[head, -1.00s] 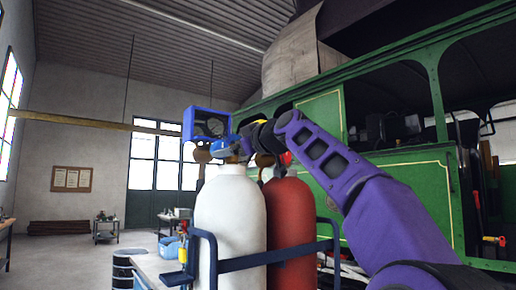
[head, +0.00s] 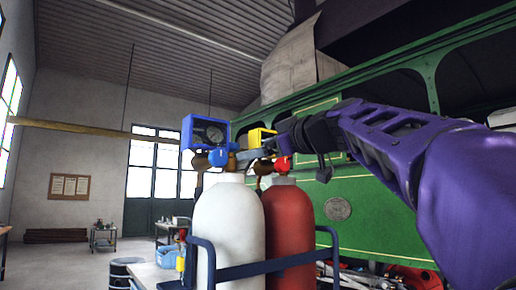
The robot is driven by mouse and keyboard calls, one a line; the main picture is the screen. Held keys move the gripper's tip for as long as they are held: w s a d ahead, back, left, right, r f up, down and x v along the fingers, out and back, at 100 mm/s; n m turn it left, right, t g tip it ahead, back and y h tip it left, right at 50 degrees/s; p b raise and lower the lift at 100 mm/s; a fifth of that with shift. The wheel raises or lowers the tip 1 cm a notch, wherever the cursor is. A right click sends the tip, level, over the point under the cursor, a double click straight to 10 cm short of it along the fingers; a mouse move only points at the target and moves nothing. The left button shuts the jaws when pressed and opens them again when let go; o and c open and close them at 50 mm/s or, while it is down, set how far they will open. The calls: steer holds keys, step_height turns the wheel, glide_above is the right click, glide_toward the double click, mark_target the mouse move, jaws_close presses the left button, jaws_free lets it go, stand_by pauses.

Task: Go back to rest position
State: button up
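My purple arm reaches in from the right edge of the head view. Its dark end with my gripper (head: 312,140) is just right of the valve tops of two gas cylinders, in front of the green tram. The fingers do not show clearly, and I see nothing held. The white cylinder (head: 228,235) has a blue valve knob (head: 218,158) and a blue-framed gauge (head: 205,132) above it. The red cylinder (head: 289,225) has a red knob (head: 283,164) and a yellow-framed gauge (head: 261,138). I cannot tell whether my gripper touches these fittings.
A dark blue rail (head: 265,268) runs around the cylinders. The green steam tram (head: 350,190) fills the right side, close behind my arm. A bench with a blue bin (head: 168,257) stands left of the cylinders. Open floor (head: 60,265) lies at the far left.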

steer(key=shift+s+d, duration=0.2)
steer(key=shift+s, duration=0.1)
steer(key=shift+r, duration=0.1)
stand_by(0.3)
